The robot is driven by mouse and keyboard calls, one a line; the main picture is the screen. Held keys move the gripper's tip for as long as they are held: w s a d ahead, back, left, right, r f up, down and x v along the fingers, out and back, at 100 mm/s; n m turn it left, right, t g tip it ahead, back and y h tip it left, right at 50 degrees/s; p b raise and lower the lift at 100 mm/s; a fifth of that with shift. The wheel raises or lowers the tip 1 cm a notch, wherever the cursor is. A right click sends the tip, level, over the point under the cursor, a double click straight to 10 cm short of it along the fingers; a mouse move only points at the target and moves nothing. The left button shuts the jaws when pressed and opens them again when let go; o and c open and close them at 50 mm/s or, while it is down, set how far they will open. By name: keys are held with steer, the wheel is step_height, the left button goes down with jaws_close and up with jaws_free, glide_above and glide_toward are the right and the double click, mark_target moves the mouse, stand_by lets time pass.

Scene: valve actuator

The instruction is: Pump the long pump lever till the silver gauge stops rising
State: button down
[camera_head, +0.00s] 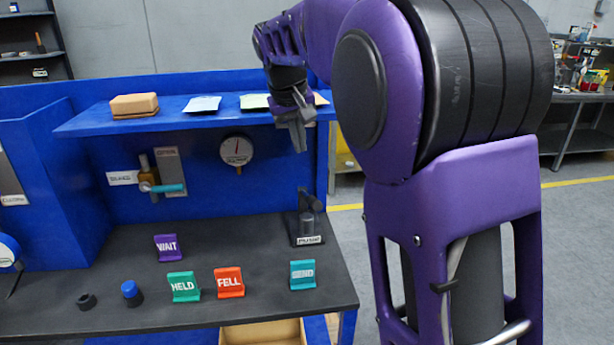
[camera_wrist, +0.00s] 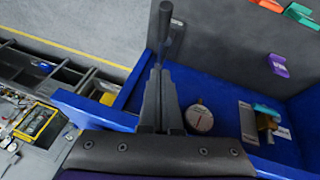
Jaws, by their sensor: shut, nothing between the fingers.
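The pump (camera_head: 307,228) stands at the right rear of the dark bench, with its label in front. Its dark lever (camera_head: 312,200) shows at its top, and a dark bar that looks like the lever (camera_wrist: 165,28) shows beyond my fingertips in the wrist view. The silver round gauge (camera_head: 237,150) is on the blue back panel, its needle pointing about straight up; it also shows in the wrist view (camera_wrist: 199,118). My gripper (camera_head: 301,150) is shut and empty, pointing down above the pump. In the head view a gap separates it from the lever.
A blue shelf (camera_head: 80,125) with a tan box (camera_head: 134,105) and packets runs behind my gripper. A teal-handled valve (camera_head: 165,188) is left of the gauge. The bench between the pump and the valve is clear.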

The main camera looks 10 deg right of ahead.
glide_above(313, 197)
steer(key=a, duration=0.2)
step_height(313, 197, down, 9)
steer(key=shift+s+d+f+b, duration=0.2)
steer(key=shift+s+f, duration=0.15)
steer(key=shift+f, duration=0.25)
steer(key=shift+s+d+f+b, duration=0.15)
steer(key=shift+s+f, duration=0.15)
steer(key=shift+f, duration=0.35)
steer(key=shift+s+d+f+b, duration=0.2)
steer(key=shift+s+f, duration=0.15)
steer(key=shift+f, duration=0.25)
steer(key=shift+f, duration=0.15)
